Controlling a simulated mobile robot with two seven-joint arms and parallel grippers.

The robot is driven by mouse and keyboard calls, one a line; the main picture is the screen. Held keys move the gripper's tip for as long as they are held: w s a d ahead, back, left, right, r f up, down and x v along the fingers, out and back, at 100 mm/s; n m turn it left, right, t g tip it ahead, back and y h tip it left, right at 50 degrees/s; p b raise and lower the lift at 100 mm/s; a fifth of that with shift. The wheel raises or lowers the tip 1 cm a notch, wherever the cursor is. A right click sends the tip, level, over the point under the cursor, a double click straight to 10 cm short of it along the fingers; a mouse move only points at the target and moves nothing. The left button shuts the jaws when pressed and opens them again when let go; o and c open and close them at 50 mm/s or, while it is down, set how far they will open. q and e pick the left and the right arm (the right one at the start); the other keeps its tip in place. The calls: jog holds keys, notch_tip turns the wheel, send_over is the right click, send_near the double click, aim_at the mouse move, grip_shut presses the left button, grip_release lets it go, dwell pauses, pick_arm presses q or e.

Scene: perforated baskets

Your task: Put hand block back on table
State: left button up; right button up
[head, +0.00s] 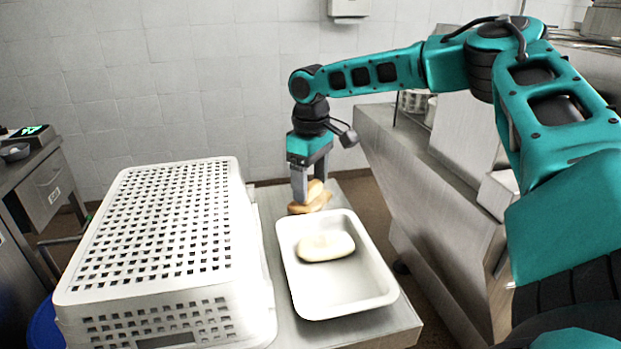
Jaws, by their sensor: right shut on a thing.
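My right gripper (309,186) points down behind the far edge of the white tray. It is shut on a small tan-brown piece (316,190), which I take to be the hand block. The piece is at or just above the metal table (348,190), and I cannot tell if it touches. More brown shows just below the fingers, and I cannot tell if it is part of the same piece. My left gripper is not in view.
The white tray (345,291) on the table holds a pale rounded piece (326,247). A large white perforated basket (160,240) stands upside down on the left. A strip of bare table shows behind and right of the tray. A steel counter (420,180) stands at the right.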

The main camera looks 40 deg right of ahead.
aim_at(311, 186)
jog(key=shift+f, duration=0.15)
jog(key=o, duration=1.1)
notch_tip(311, 186, up, 12)
jog(key=shift+r, duration=0.25)
jog(key=shift+s, duration=0.1)
